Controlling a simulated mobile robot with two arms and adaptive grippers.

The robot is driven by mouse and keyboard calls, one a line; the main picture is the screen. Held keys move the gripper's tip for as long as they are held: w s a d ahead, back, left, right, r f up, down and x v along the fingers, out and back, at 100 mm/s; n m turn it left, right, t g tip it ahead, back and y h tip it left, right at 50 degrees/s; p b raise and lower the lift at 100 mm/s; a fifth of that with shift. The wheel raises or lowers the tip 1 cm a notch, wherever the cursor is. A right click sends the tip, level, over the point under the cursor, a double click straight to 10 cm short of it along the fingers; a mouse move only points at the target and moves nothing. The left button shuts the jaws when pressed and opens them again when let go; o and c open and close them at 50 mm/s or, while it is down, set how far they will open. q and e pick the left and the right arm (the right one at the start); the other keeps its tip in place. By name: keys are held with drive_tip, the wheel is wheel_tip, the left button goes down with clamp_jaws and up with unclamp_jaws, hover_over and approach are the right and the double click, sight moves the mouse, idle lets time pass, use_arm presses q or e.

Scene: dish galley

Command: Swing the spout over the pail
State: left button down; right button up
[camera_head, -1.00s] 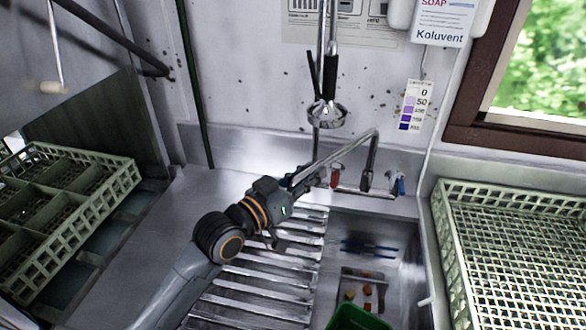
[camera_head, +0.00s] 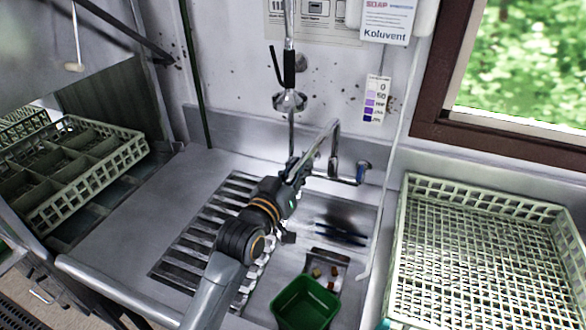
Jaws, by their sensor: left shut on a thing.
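The metal spout (camera_head: 323,138) rises from the wall tap (camera_head: 334,168) and bends down and left toward the front. My left gripper (camera_head: 294,172) is shut on the spout near its free end and hides the tip. The pail appears to be the green square container (camera_head: 305,304) in the front of the sink, open at the top and looking empty. The gripper and spout end show up and behind the pail in the picture, not over it. My right gripper is not in view.
A ribbed drainboard (camera_head: 205,222) lies left of the sink. Dark utensils (camera_head: 342,234) and a small tray with food bits (camera_head: 328,262) lie in the sink. A pale crate (camera_head: 480,255) stands right, a divided rack (camera_head: 72,170) left. A spray head (camera_head: 289,101) hangs behind the spout.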

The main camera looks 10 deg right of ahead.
use_arm(q)
drive_tip(key=shift+w+a+r, duration=0.1)
drive_tip(key=shift+a, duration=0.05)
drive_tip(key=c, duration=1.2)
unclamp_jaws()
drive_tip(key=v, duration=1.2)
drive_tip(key=shift+w, duration=0.1)
